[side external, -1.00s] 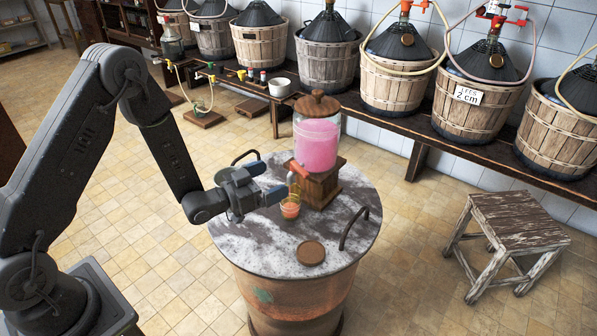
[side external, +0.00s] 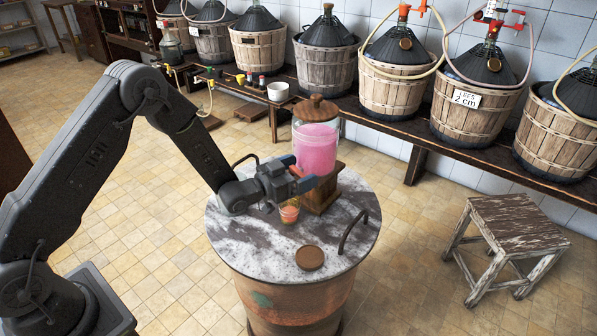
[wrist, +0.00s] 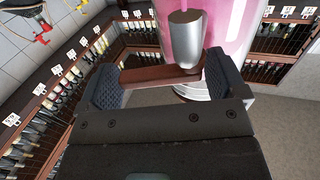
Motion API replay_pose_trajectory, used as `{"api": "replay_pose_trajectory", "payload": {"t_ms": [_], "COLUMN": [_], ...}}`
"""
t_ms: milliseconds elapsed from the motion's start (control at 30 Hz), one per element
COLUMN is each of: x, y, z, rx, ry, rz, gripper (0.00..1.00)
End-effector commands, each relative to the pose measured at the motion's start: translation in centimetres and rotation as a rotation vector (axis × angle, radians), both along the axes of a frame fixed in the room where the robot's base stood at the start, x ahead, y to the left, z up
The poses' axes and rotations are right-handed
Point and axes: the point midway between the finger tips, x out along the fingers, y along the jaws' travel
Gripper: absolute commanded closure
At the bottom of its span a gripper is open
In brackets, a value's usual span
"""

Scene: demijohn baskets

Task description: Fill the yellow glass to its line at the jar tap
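The lidded glass jar (side external: 316,150) of pink liquid stands on a wooden block (side external: 322,190) on the round table. My gripper (side external: 292,174) is at the jar's tap, its fingers spread. In the wrist view, the tap's red-brown lever (wrist: 160,74) lies crosswise between my fingers (wrist: 165,82), below the silver tap body (wrist: 185,38). I cannot tell whether the fingers touch it. The yellow glass (side external: 289,212) stands upright on the table below my gripper, with orange-pink colour inside. Its line and exact level are too small to read. The spout is hidden in the side view.
The round table (side external: 245,235) bears a round brown disc (side external: 310,258) at the front and dark handles (side external: 352,232) at its sides. A stool (side external: 515,225) stands at right. Demijohn baskets (side external: 390,92) line the back bench (side external: 420,130). A white pot (side external: 278,91) stands there.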

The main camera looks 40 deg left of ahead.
Motion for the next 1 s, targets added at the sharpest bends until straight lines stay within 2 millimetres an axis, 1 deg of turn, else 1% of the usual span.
{"api": "replay_pose_trajectory", "payload": {"t_ms": [33,300,400,567,1000], "x": [-0.01,-0.03,-0.05,0.02,0.83], "y": [0.01,-0.03,-0.05,-0.19,-0.38], "z": [0.01,0.01,0.01,0.03,0.05], "rx": [0.000,0.000,0.001,0.000,-0.001], "ry": [0.000,0.000,0.000,-0.001,-0.003], "rz": [0.000,-0.001,-0.002,0.023,0.296], "gripper": [0.14,0.40,0.48,0.48,0.48]}}
